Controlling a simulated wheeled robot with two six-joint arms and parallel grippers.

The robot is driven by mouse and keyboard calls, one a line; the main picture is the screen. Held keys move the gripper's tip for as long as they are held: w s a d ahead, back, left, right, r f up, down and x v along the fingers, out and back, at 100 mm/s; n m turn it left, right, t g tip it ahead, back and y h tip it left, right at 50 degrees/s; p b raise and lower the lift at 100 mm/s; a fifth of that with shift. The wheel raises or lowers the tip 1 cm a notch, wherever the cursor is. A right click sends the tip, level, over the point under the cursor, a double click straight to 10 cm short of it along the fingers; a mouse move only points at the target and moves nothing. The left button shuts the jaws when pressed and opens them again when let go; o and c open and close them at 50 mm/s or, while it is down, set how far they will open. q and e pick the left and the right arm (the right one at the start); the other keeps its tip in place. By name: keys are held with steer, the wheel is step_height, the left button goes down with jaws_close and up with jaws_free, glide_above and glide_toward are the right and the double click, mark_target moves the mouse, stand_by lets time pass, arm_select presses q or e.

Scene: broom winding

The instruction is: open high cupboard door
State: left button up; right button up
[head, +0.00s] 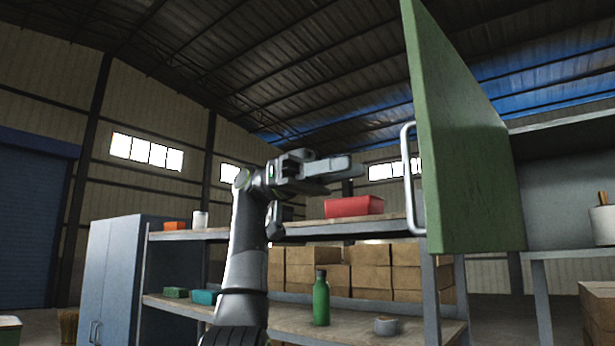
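The green cupboard door (465,150) stands swung out from the grey high cupboard (560,150) at the right, and part of the cupboard's inside shows. A pale bar handle (409,180) is on the door's left face. My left gripper (340,175) is raised left of the handle, with a clear gap between them. Its fingers point right and look apart, with nothing between them. My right gripper is not in view.
A shelf unit (290,230) below my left gripper holds a red bin (353,206), a green bottle (321,298) and cardboard boxes (365,270). A white pot (603,224) stands at the far right. The air between gripper and handle is free.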

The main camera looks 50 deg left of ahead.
arm_select(q)
steer(key=s+a+p, duration=0.1)
steer(key=a, duration=0.6)
steer(key=shift+s, duration=0.2)
steer(key=shift+w, duration=0.1)
